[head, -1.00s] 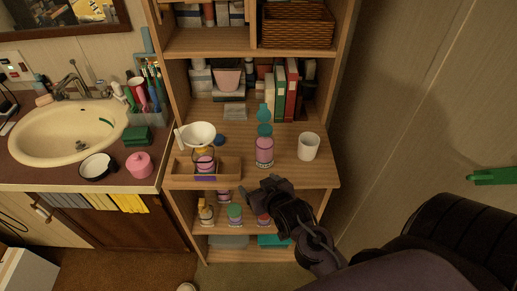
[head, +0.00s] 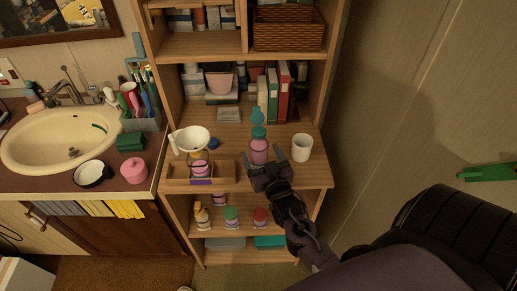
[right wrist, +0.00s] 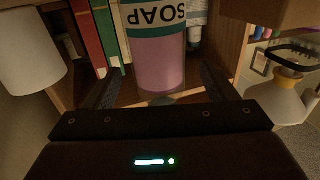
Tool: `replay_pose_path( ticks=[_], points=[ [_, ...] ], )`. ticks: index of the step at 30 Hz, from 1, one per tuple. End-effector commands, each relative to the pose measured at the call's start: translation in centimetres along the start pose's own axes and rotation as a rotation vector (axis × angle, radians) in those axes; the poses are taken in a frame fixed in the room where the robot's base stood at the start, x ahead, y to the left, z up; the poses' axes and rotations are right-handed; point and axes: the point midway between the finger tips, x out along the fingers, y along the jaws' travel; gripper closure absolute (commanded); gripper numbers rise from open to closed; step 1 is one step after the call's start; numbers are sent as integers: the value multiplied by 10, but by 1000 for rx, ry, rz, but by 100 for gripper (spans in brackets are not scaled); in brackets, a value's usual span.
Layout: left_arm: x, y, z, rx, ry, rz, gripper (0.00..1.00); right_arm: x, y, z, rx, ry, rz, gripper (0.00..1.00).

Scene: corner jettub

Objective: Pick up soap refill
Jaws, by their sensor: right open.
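The soap refill (head: 259,150) is a pink bottle with a teal cap, upright on the wooden shelf. In the right wrist view the soap refill (right wrist: 158,62) shows its upside-down "SOAP" label, between and beyond the fingers. My right gripper (head: 265,163) is open just in front of the bottle, with one finger to each side. In the right wrist view the open gripper (right wrist: 160,90) holds nothing. My left gripper is not in view.
A white cup (head: 302,148) stands close to the right of the bottle. A wooden tray (head: 222,173) and a white funnel (head: 192,138) are to its left. Red and green binders (head: 272,95) stand behind. A shelf board (head: 200,45) lies above.

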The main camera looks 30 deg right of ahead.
Motion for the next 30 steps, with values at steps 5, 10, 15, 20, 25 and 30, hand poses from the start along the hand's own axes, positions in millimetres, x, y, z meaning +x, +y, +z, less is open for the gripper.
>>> replay_pose_path(
  ticks=[5, 10, 15, 20, 25, 30],
  points=[
    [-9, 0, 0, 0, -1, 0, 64, 27, 1, -1, 0, 1, -1, 21],
    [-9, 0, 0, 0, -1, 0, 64, 34, 1, 1, -1, -1, -1, 21],
    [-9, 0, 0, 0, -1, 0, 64, 34, 1, 1, 0, -1, -1, 22],
    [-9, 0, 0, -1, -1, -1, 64, 34, 1, 1, 0, -1, -1, 43],
    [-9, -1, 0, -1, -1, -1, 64, 34, 1, 1, 0, -1, -1, 66],
    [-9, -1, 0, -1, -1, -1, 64, 34, 1, -1, 0, 2, -1, 79]
  ],
)
